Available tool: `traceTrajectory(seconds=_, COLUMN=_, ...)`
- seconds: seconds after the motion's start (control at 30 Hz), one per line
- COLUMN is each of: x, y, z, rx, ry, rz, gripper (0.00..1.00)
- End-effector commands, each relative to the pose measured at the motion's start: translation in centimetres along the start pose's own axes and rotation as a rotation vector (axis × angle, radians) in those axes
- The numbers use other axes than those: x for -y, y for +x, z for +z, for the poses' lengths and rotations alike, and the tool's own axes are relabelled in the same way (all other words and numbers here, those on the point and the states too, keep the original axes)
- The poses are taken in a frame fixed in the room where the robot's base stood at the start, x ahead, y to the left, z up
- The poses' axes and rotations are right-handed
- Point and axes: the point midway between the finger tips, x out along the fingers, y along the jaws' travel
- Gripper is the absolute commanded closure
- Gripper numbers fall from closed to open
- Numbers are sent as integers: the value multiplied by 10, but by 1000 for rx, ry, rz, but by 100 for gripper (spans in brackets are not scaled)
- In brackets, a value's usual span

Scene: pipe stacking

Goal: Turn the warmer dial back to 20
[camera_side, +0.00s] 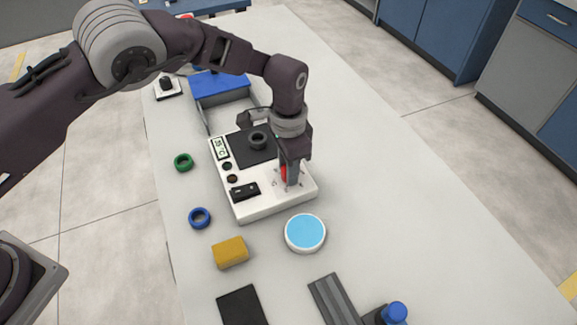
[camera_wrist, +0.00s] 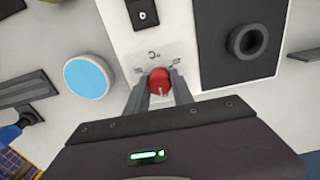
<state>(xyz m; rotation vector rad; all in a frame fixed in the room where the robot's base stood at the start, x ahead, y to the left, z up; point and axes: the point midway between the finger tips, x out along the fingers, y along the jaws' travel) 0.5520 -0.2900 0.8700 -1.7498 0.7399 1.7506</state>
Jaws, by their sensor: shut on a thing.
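The warmer (camera_side: 273,211) is a white box with a dark plate (camera_side: 239,146), a small display (camera_side: 221,148) and a black switch (camera_side: 244,190). Its red dial (camera_wrist: 159,80) sits on a pale marked label (camera_wrist: 150,56). My gripper (camera_wrist: 157,92) points down over the dial, with one finger on each side, shut on it. The dial (camera_side: 284,174) shows only partly in the side view, behind my fingers. The numbers on the label are too small to read, so I cannot tell the dial's setting.
A dark ring (camera_side: 258,141) sits on the plate. Green (camera_side: 183,162) and blue (camera_side: 199,218) rings, a yellow block (camera_side: 230,252) and a round blue-topped dish (camera_side: 305,233) lie around the warmer. A blue-topped stand (camera_side: 219,84) is behind it. The table's right side is clear.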

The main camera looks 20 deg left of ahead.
Motion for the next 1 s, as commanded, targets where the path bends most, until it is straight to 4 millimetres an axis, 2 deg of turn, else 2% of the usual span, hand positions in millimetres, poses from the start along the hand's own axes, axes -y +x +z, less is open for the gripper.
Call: traceTrajectory(seconds=1.0, x=1, y=-1, z=-1, rx=-3, ry=-962, rz=0, gripper=100)
